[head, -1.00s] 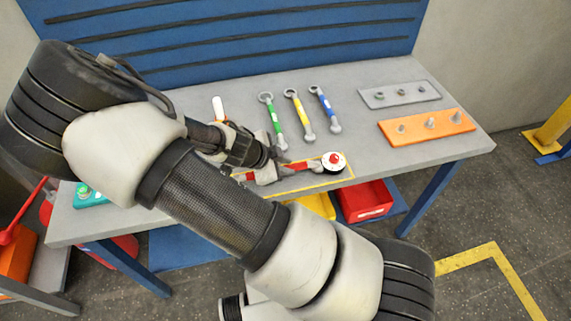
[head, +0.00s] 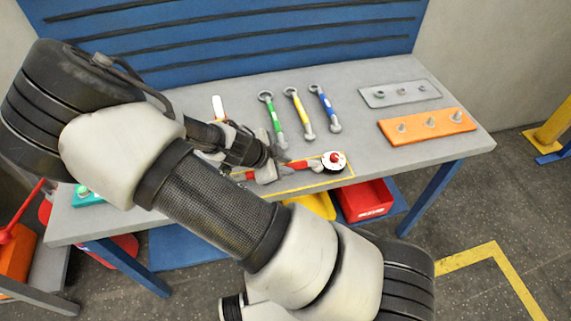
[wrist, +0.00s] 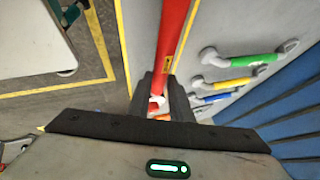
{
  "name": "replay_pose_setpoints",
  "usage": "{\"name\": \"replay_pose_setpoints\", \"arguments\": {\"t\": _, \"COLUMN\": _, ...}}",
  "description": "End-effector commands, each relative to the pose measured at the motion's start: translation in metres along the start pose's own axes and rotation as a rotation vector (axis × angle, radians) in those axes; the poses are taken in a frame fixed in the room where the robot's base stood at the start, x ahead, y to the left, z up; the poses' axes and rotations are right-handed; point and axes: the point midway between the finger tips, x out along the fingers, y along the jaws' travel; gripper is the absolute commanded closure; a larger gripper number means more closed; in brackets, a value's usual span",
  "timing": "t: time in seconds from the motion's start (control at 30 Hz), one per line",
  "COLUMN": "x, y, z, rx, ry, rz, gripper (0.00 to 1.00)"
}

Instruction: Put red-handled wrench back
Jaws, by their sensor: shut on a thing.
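In the wrist view the red handle (wrist: 173,40) runs up from between the dark fingers of my gripper (wrist: 163,98). A round white piece with a red centre (head: 333,161) is at the wrench's right end; I cannot tell whether it is joined to it. My arm hides the left part of the outline. I cannot tell if the wrench touches the bench.
Green (head: 273,120), yellow (head: 299,114) and blue (head: 325,108) wrenches lie in a row behind. A grey plate (head: 385,99) and an orange plate (head: 428,128) with pegs are at the right. A red bin (head: 365,200) sits below the bench.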

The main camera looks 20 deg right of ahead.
Motion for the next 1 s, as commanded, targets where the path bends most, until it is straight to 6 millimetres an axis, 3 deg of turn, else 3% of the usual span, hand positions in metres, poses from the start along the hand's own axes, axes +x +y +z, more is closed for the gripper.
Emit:
{"name": "replay_pose_setpoints", "arguments": {"t": 0.9, "x": 0.0093, "y": 0.0033, "z": 0.0051, "rx": 0.001, "ry": 0.001, "rz": -0.001, "gripper": 1.00}}
{"name": "replay_pose_setpoints", "arguments": {"t": 0.93, "x": 0.0083, "y": 0.0029, "z": 0.0045, "rx": 0.001, "ry": 0.001, "rz": -0.001, "gripper": 0.76}}
{"name": "replay_pose_setpoints", "arguments": {"t": 1.0, "x": 0.0082, "y": 0.0029, "z": 0.0045, "rx": 0.001, "ry": 0.001, "rz": -0.001, "gripper": 0.64}}
